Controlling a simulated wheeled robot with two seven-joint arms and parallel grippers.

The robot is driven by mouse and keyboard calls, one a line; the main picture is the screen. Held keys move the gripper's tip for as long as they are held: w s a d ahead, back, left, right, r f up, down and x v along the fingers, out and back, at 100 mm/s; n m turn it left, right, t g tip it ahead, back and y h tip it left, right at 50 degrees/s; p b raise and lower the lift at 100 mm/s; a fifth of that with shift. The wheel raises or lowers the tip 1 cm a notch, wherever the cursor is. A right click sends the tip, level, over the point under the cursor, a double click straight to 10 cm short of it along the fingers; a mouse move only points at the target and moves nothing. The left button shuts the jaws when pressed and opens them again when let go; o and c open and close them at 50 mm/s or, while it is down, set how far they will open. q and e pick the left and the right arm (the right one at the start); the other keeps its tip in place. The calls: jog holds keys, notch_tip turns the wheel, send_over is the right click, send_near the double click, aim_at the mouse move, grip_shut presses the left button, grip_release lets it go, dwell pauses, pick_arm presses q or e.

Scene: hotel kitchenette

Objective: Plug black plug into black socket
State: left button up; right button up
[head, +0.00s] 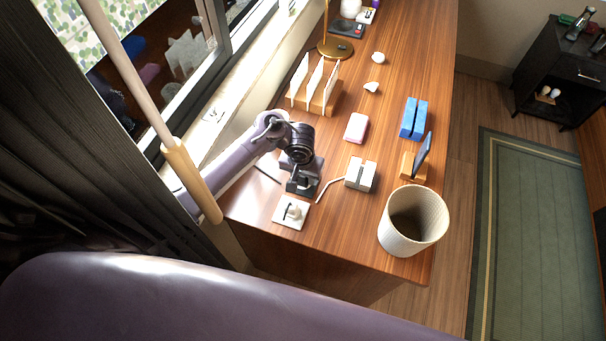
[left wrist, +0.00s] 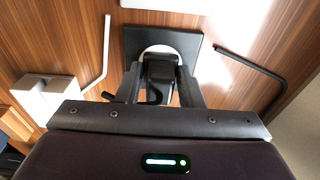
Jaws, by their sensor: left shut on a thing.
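My left gripper (head: 301,184) reaches over the desk from the left. In the left wrist view its two fingers (left wrist: 161,88) are shut on the black plug (left wrist: 160,70). The black socket (left wrist: 133,40) is a square dark plate with a pale round face. The plug is over that face and partly covers it. I cannot tell whether it is seated in the socket or just above it. In the head view the black socket (head: 310,188) is partly hidden under the gripper. My right gripper is not in view.
A pale box (head: 360,176) with a white cord stands to the right. A black cord (left wrist: 250,68) lies beside the socket. A bin (head: 397,237) and card holder (head: 328,106) stand around.

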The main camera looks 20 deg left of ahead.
pick_arm(q)
jog(key=shift+f, duration=0.15)
jog(key=o, duration=1)
jog(key=r+p, duration=0.1)
jog(key=r, duration=0.1)
jog(key=r+p, duration=0.1)
jog(key=r, duration=0.2)
jog(key=s+r+p, duration=0.1)
jog(key=r, duration=0.1)
jog(key=shift+r, duration=0.4)
jog(key=shift+d+f, duration=0.1)
